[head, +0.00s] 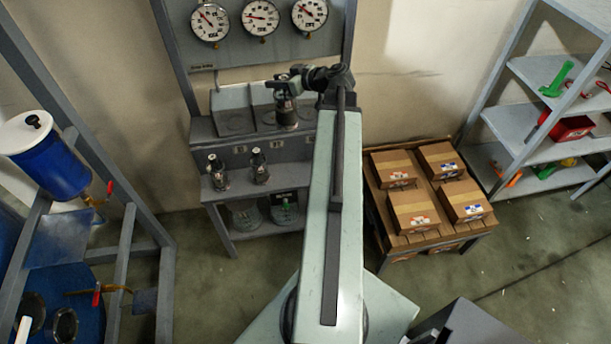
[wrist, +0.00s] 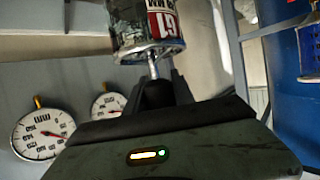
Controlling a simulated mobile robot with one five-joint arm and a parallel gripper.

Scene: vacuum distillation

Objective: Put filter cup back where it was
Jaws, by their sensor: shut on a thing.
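My gripper (head: 284,84) is at the end of my outstretched arm, over the upper step of the grey rack (head: 206,129). It is shut on the top of a filter cup (head: 287,114), a small dark glass-and-metal cup. The cup hangs upright at the rightmost bay of that step; whether its base touches the surface I cannot tell. In the wrist view, which is upside down, my gripper (wrist: 158,88) is shut on the thin stem of the filter cup (wrist: 143,28), which has a red and white label. The cup's lower end is cut off there.
Two similar cups (head: 217,172) (head: 260,167) stand on the lower step. Pressure gauges (head: 262,18) hang on the panel above. A pallet of cardboard boxes (head: 413,210) is to the right, shelves (head: 518,69) farther right. A blue tank (head: 52,165) on a frame stands left.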

